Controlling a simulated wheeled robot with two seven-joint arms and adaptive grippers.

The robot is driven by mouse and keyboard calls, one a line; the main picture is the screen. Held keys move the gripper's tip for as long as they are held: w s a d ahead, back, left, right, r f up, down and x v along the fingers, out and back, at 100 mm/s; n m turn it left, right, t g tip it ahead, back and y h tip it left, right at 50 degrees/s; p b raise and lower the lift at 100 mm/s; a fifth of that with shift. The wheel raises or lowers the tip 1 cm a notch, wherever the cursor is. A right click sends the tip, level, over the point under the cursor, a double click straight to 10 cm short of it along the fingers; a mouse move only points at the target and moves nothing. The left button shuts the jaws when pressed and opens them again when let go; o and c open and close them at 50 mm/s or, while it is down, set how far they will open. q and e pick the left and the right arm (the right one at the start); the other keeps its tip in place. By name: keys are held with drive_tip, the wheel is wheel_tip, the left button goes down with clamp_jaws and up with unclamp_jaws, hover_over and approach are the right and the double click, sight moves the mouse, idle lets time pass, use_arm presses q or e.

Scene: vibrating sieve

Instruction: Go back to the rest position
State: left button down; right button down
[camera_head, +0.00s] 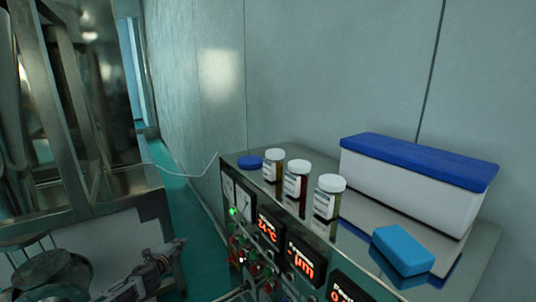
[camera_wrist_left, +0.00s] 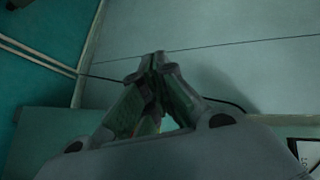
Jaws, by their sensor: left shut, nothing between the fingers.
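My left gripper (camera_head: 176,246) is low in the head view, left of the control cabinet (camera_head: 225,212), and apart from it. In the left wrist view my left gripper (camera_wrist_left: 155,60) shows its two fingers meeting at the tips. It is shut and holds nothing. My right gripper is not in view.
On the cabinet top stand white-lidded bottles (camera_head: 329,196), a round blue lid (camera_head: 250,162), a white box with blue cover (camera_head: 410,185) and a blue block (camera_head: 402,250). Steel machinery (camera_head: 100,190) is at left. Green floor (camera_head: 190,190) lies between.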

use_arm(q)
drive_tip(key=s+a+f+n+g+y, duration=0.1)
drive_tip(key=s+a+f+n+g, duration=0.1)
drive_tip(key=a+f+n, duration=0.45)
drive_tip(key=s+a+f+n+g+y, duration=0.1)
drive_tip(key=s+a+f, duration=0.15)
drive_tip(key=f, duration=0.75)
drive_tip(key=s+f+n+g, duration=0.45)
drive_tip(key=s+f, duration=1.15)
drive_tip(key=f, duration=0.5)
drive_tip(key=s+d+f+n+g, duration=0.1)
drive_tip(key=s+d+f, duration=0.3)
drive_tip(key=s+f, duration=0.5)
drive_tip(key=s+d+f+n+g, duration=0.2)
drive_tip(key=s+d+f, duration=0.15)
drive_tip(key=s, duration=0.95)
drive_tip(key=s+d+f+g, duration=0.1)
drive_tip(key=s+d+f, duration=0.1)
drive_tip(key=s, duration=0.7)
drive_tip(key=s+d+f+g, duration=0.1)
drive_tip(key=s+d+f, duration=0.1)
drive_tip(key=s+d, duration=0.3)
drive_tip(key=s+d+f+g+h, duration=0.1)
drive_tip(key=s+d+f, duration=0.2)
drive_tip(key=s, duration=1)
drive_tip(key=shift+d+n, duration=0.3)
drive_tip(key=shift+d, duration=0.3)
